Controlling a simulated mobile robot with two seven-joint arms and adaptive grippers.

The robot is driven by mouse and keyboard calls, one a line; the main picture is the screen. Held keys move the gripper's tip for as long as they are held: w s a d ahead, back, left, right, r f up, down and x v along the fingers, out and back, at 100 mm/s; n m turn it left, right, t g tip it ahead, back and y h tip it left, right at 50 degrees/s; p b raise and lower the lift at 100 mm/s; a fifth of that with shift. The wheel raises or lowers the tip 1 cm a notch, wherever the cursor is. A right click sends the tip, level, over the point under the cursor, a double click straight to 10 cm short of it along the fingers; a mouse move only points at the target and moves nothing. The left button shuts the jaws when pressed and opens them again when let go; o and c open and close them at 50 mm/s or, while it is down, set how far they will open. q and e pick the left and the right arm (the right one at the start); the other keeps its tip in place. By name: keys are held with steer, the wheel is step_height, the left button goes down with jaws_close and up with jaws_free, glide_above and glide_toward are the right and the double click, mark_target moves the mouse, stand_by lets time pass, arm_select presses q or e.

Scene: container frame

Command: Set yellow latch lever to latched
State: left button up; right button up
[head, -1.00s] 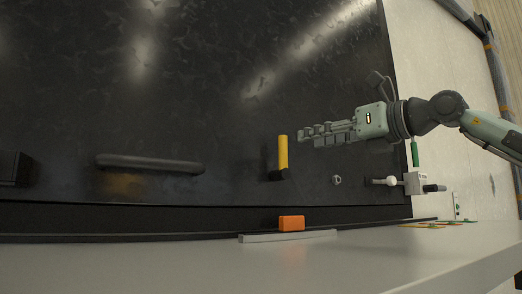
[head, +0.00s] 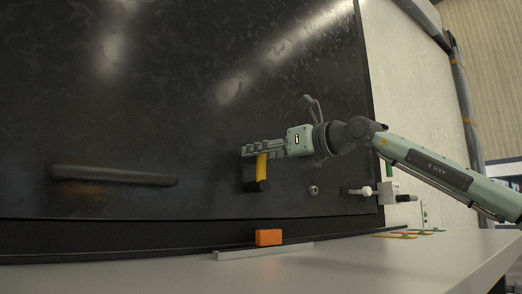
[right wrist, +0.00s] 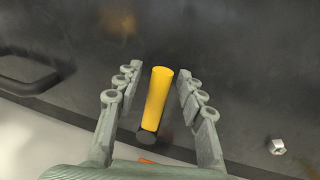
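The yellow latch lever (head: 262,168) stands roughly upright on the dark panel (head: 200,110), with its black pivot end (head: 257,186) at the bottom. My right gripper (head: 247,150) reaches in from the right at the lever's upper part and hides its top in the head view. In the right wrist view the yellow lever (right wrist: 158,97) lies between the two spread fingers of the right gripper (right wrist: 156,84), with a gap visible on each side. My left gripper is in neither view.
A dark horizontal handle (head: 115,176) is on the panel to the left. A hex nut (head: 313,190) and a white-knobbed bolt (head: 366,191) sit right of the lever. An orange block (head: 268,237) rests by a grey bar (head: 263,251) on the ledge below.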

jaws_close()
stand_by(0.3)
